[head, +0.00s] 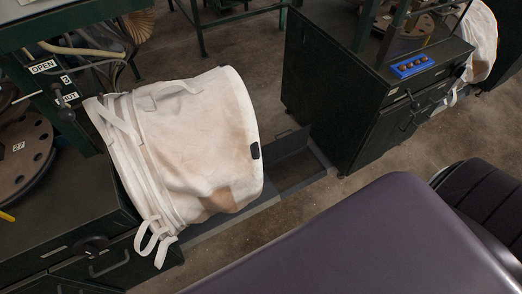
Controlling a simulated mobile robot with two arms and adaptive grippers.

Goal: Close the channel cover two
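An open channel (297,178) lies in the floor between the white bulk bag and the dark cabinet to its right. A dark flat panel (283,143) stands tilted up along the channel's far side and looks like a raised channel cover. The bag hides its left end. No number shows on it, so I cannot tell which cover it is. Neither of my grippers is in view.
The bulk bag (190,145) with loose straps hangs tilted beside the left cabinet (85,200). The right cabinet (350,100) carries a blue button panel (411,66). A large smooth purple-grey surface fills the lower right. Concrete floor (245,50) is clear behind the bag.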

